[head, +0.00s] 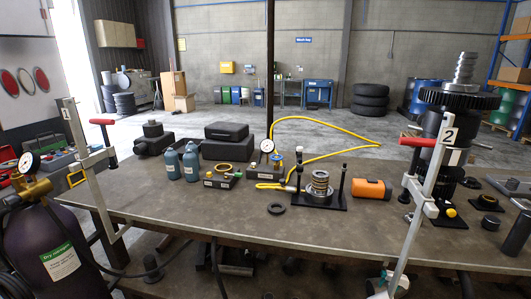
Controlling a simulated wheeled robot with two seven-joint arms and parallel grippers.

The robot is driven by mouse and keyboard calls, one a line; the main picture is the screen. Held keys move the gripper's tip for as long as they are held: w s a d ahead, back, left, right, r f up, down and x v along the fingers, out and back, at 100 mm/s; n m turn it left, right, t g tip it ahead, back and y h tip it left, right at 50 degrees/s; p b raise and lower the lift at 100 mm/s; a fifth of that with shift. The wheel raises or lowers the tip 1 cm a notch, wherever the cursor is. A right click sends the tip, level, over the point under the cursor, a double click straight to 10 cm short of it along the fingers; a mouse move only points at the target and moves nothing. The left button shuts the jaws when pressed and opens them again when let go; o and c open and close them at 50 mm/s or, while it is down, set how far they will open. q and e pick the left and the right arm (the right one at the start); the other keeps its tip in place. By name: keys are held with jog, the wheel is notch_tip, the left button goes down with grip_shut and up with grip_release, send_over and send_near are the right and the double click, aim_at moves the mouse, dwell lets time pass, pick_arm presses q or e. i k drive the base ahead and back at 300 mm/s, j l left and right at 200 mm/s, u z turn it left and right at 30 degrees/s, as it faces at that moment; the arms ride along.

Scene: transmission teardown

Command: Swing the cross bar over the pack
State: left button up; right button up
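The pack (320,186), a round stack of metallic rings or coils, stands upright on a black base plate (335,204) near the middle of the bench. A dark upright post (342,181) stands on its right, and another slim post (299,176) stands on its left. No bar is seen lying across the top of the pack. I cannot make out the cross bar clearly at this size. Neither of my grippers can be made out in the head view.
A yellow hose (345,148) loops behind the pack. An orange cylinder (371,188) lies to its right, and a black ring (276,208) lies front left. Red-handled clamps, marked 1 (91,165) and 2 (430,190), rise at the bench's sides. A tall geared shaft assembly (452,125) stands right.

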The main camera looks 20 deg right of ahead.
aim_at(300, 148)
jog(key=i+j+z, duration=0.1)
jog(key=z, duration=0.3)
jog(key=j+z, duration=0.35)
